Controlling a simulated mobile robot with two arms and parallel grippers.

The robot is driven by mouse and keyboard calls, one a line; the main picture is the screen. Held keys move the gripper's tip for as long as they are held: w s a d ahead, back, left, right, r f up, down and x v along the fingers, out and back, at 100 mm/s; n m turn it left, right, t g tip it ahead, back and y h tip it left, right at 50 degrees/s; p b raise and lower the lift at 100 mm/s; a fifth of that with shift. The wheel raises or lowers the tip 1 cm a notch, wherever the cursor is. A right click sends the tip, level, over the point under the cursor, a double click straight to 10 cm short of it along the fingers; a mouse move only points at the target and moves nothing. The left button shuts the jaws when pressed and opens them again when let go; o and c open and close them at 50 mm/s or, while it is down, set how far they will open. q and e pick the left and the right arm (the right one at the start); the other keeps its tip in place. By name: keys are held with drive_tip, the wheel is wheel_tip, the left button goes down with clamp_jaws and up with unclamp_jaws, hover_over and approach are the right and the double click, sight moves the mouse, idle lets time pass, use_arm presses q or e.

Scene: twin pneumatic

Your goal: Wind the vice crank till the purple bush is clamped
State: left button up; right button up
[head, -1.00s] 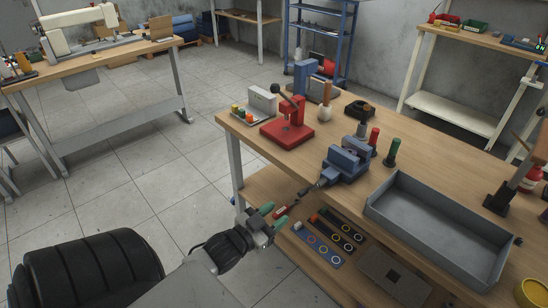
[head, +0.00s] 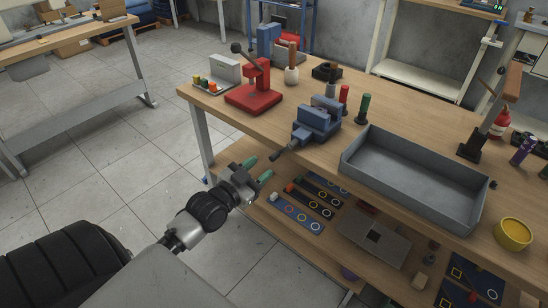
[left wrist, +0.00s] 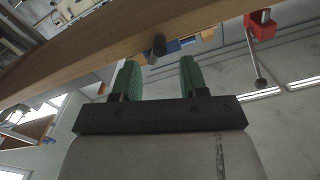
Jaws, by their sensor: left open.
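The blue vice (head: 317,120) stands on the near edge of the wooden workbench. Its dark crank (head: 284,150) sticks out over the edge toward the lower left. I cannot make out the purple bush between the jaws. My left gripper (head: 258,168), with two green fingers, is open and empty. It is off the bench edge, to the lower left of the crank and apart from it. In the left wrist view the open fingers (left wrist: 160,68) point toward a dark rounded end, likely of the crank (left wrist: 159,45), with blue behind it. My right gripper is not in view.
A red press (head: 254,98) stands left of the vice. Green (head: 364,108) and red-handled tools stand behind it. A grey tray (head: 410,185) is on its right. The lower shelf holds marked strips (head: 297,215) near my gripper. The floor at left is clear.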

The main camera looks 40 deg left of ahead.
sight(271, 159)
use_arm(q)
drive_tip(key=w, duration=0.6)
drive_tip(key=shift+w+d, duration=0.3)
drive_tip(key=shift+w, duration=0.05)
clamp_jaws()
drive_tip(key=shift+r, duration=0.1)
